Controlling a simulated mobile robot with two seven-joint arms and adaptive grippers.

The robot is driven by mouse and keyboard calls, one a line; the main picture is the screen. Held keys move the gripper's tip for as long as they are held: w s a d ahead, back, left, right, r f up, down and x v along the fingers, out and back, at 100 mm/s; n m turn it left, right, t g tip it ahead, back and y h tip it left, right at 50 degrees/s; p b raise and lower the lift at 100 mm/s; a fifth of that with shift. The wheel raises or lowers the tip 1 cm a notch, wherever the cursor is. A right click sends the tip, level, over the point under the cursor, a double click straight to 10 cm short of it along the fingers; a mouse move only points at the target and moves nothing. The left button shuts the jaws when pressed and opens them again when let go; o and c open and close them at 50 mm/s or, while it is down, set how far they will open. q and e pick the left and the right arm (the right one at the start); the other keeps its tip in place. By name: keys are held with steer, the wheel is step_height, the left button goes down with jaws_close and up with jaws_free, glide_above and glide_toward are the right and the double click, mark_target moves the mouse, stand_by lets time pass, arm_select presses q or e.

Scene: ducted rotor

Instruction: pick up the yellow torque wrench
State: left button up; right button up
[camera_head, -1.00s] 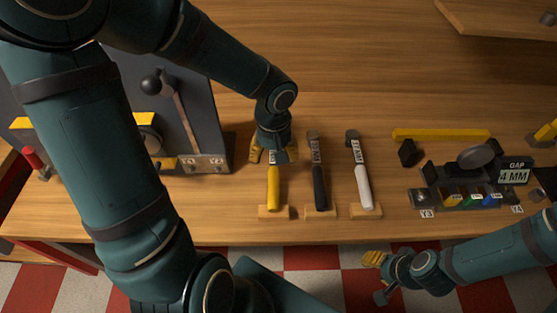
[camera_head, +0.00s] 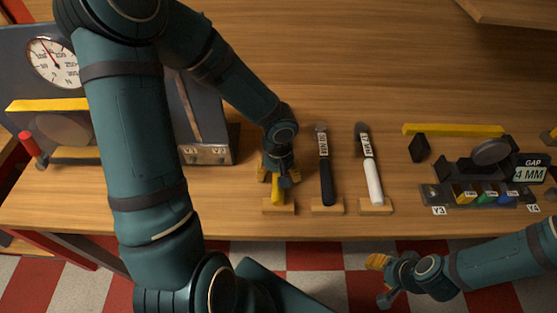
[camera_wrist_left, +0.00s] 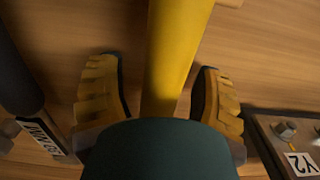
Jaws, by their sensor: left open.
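The yellow torque wrench (camera_head: 277,193) lies on the bench with its handle toward the front edge, over a small wooden block (camera_head: 279,208). My left gripper (camera_head: 278,174) is over it and hides its upper part. In the left wrist view the yellow handle (camera_wrist_left: 176,55) runs between the two open fingers of the left gripper (camera_wrist_left: 159,92), with a gap on each side. My right gripper (camera_head: 379,274) is in front of the bench, away from the wrench; its finger opening is unclear.
A black-handled wrench (camera_head: 326,182) and a white-handled wrench (camera_head: 374,182) lie to the right on their own blocks. A grey fixture with a dial (camera_head: 52,62) stands at left. A gap gauge block (camera_head: 484,172) sits at right. Bare bench lies behind the wrenches.

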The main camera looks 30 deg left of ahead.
arm_select(q)
jaws_close()
stand_by(0.5)
